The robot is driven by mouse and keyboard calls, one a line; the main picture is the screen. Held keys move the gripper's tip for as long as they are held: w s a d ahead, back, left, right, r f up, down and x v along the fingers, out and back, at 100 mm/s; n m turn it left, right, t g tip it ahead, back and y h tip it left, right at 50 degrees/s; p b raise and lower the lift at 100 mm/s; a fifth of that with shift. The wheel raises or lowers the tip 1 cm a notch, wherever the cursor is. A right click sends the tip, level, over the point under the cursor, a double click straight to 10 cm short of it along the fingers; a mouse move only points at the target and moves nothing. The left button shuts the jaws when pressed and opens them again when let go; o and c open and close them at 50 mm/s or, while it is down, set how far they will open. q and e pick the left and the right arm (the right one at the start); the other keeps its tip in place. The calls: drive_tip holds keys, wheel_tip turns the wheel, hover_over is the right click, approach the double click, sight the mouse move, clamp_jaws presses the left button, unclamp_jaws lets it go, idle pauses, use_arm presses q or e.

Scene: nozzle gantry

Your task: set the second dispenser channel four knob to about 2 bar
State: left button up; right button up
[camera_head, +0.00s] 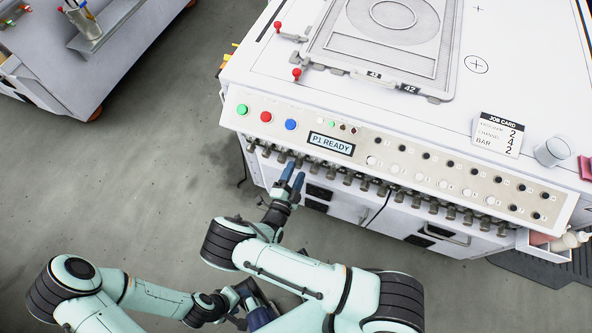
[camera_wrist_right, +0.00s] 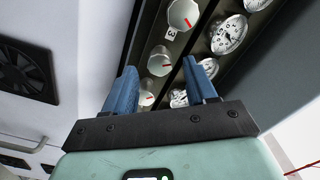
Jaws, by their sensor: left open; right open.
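A row of small metal knobs (camera_head: 365,184) runs under the front edge of the white machine. A label reading 3 sits between these two. My right gripper (camera_head: 293,174) is open just in front of the left part of the knob row. In its wrist view its blue fingers (camera_wrist_right: 161,76) are apart, with knobs beyond them. I cannot tell which knob is channel four. My left gripper (camera_head: 258,314) is open, low and away from the machine.
Round gauges (camera_wrist_right: 228,35) line up beside the knobs. The job card (camera_head: 499,134) reads 2, channel 4, bar 2. The panel display (camera_head: 331,143) reads P1 READY, near green, red and blue buttons. A grey cart (camera_head: 85,50) stands at upper left; the floor between is clear.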

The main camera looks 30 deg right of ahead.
drive_tip(key=v, duration=1.2)
use_arm(q)
drive_tip(key=shift+r, duration=0.1)
use_arm(e)
drive_tip(key=shift+s, duration=0.1)
